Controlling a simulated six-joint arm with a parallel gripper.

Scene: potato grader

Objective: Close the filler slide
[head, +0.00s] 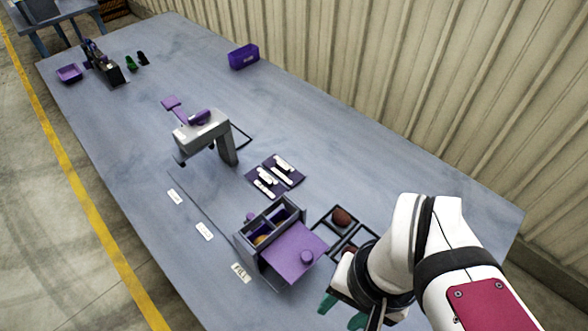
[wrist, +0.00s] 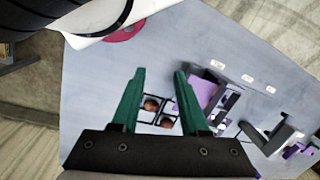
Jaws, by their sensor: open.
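The filler (head: 244,254) is a dark grey box with open compartments on top, near the front of the table by a FILL label. Its purple slide (head: 287,254) is a flat plate with a round purple knob (head: 306,257), and it sticks out of the box to the right. The slide also shows in the wrist view (wrist: 203,92), just right of my fingers. My gripper (head: 341,311) has green fingers spread apart, empty, to the lower right of the slide and apart from it. In the wrist view my gripper (wrist: 160,74) points over the table.
A black-framed tray (head: 333,232) with brown potatoes lies between the filler and my arm. A dark mat (head: 258,188) with white pieces lies behind the filler. A grey stand (head: 228,150) with purple parts is farther back. A purple bin (head: 244,57) sits near the wall.

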